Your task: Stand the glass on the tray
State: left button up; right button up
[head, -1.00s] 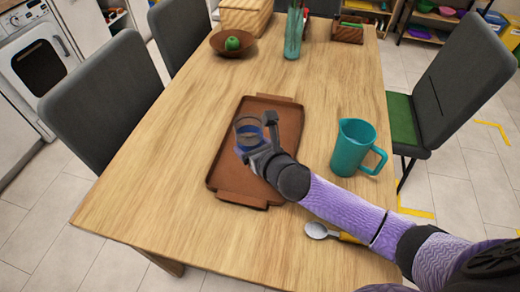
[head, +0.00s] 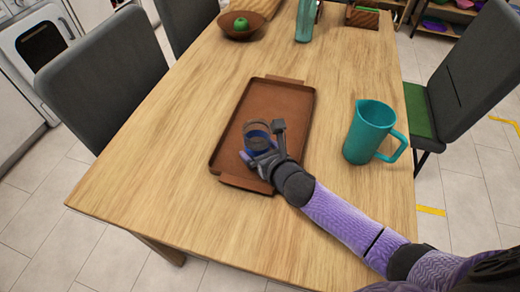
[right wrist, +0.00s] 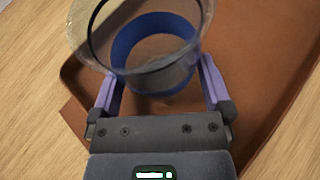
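The clear glass (head: 257,133) with a blue band is over the near half of the brown tray (head: 290,100) in the head view. My right gripper (head: 259,153) is shut on it, with its fingers on two opposite sides. In the right wrist view the glass (right wrist: 140,50) shows its round rim towards the camera, and the purple fingers (right wrist: 158,85) flank the blue band. The tray (right wrist: 260,65) lies beneath. I cannot tell whether the glass base touches the tray. My left gripper is not in view.
A teal pitcher (head: 368,132) stands to the right of the tray. A brown bowl (head: 236,31) with a green fruit (head: 241,24) and a teal vase (head: 306,20) stand at the far end. The table (head: 150,165) is clear left of the tray. Chairs (head: 100,75) flank it.

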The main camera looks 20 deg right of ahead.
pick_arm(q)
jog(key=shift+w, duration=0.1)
pick_arm(e)
jog(key=shift+r, duration=0.1)
jog(key=shift+s+r, duration=0.1)
jog(key=shift+r, duration=0.15)
jog(key=p+v, duration=0.4)
jog(key=v, duration=0.7)
jog(key=shift+p, duration=0.3)
jog(key=shift+s+d+r, duration=0.1)
jog(key=shift+s, duration=0.3)
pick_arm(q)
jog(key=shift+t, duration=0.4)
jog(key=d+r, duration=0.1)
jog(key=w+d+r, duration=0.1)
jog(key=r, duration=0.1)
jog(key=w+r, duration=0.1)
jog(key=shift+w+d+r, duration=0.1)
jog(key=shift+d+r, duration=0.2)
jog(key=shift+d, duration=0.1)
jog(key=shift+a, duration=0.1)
